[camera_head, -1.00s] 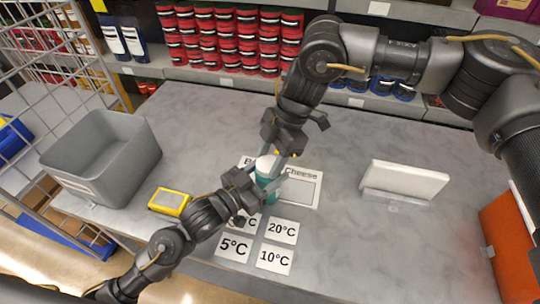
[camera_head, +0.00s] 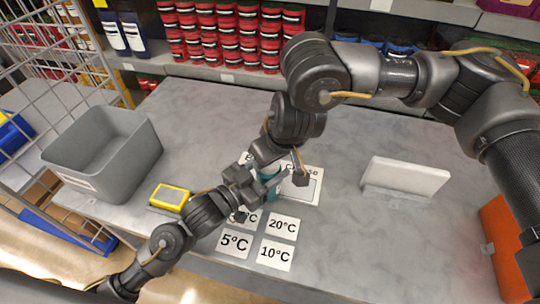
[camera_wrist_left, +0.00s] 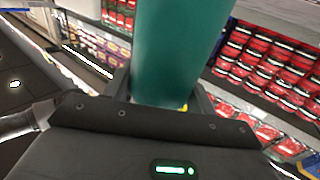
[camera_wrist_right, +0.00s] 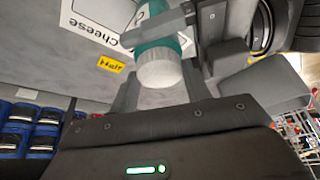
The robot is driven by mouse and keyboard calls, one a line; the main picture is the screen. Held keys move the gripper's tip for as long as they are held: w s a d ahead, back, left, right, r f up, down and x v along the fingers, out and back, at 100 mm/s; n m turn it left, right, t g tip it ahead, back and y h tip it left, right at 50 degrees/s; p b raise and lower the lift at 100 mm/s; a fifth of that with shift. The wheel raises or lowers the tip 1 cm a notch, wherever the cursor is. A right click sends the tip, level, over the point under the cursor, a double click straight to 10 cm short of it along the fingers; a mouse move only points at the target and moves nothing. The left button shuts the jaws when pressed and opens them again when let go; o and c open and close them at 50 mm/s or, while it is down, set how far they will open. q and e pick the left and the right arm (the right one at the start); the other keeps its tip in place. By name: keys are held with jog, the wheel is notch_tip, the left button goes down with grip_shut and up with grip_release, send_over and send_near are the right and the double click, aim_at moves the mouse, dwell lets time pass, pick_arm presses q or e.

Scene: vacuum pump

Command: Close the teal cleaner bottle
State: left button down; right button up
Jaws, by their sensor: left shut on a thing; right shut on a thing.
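The teal cleaner bottle (camera_head: 268,191) stands out near the middle of the table, partly hidden behind my grippers in the head view. My left gripper (camera_head: 262,196) is shut on its teal body (camera_wrist_left: 176,45), which fills the space between the fingers in the left wrist view. The white cap (camera_wrist_right: 162,72) is at the bottle's end, between the fingers of my right gripper (camera_wrist_right: 165,88). The right gripper (camera_head: 272,175) is above the bottle and shut on the cap. The head view hides the cap, and I cannot tell how tightly it sits on the bottle.
Temperature cards (camera_head: 282,227) lie in front of the bottle, with a Cheese card (camera_head: 313,184) beside it. A yellow-rimmed device (camera_head: 170,197) and a grey bin (camera_head: 105,150) are to the left. A white panel (camera_head: 405,176) stands at right. The table's back is clear.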

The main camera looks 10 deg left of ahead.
jog(key=shift+a, duration=0.1)
jog(key=o, duration=0.9)
jog(key=shift+r, duration=2.3)
jog(key=shift+c, duration=0.2)
